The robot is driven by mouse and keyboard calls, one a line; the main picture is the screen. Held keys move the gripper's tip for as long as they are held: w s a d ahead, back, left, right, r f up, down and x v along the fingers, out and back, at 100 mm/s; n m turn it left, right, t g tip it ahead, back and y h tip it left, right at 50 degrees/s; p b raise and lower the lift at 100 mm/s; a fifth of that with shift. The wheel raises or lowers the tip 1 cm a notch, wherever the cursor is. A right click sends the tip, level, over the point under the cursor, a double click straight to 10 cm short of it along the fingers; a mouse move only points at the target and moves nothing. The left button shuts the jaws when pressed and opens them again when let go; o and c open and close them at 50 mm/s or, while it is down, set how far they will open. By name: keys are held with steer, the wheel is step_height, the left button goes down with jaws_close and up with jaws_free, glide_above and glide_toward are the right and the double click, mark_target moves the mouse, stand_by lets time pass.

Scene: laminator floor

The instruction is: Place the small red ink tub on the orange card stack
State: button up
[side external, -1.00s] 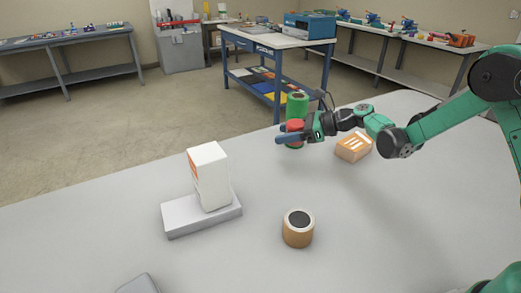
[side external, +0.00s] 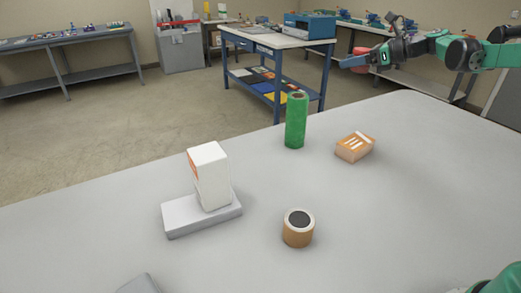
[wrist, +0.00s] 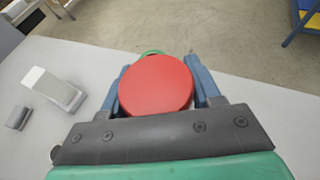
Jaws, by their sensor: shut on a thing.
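The small red ink tub (wrist: 156,84) is held between the two blue fingers of my gripper (wrist: 160,78) in the wrist view. In the side external view my gripper (side external: 358,62) is raised high at the upper right, and part of the red tub (side external: 361,52) shows at its fingers. The orange card stack (side external: 355,147), with white stripes on top, lies on the grey table, well below the gripper. The tub is apart from it. The card stack cannot be made out in the wrist view.
A green cylinder (side external: 296,120) stands left of the card stack. A white box (side external: 209,176) stands on a pale slab (side external: 180,215). A tan roll with a dark top (side external: 298,232) is nearer the front. The table (side external: 400,210) is clear around the card stack.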

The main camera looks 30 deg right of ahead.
steer(key=s+d+m+h, duration=0.1)
steer(key=d, duration=0.3)
glide_above(351, 139)
steer(key=shift+t, duration=0.3)
step_height(351, 139, down, 15)
steer(key=shift+w, duration=0.1)
steer(key=shift+f, duration=2.1)
steer(key=o, duration=1.3)
steer(key=shift+f, duration=0.15)
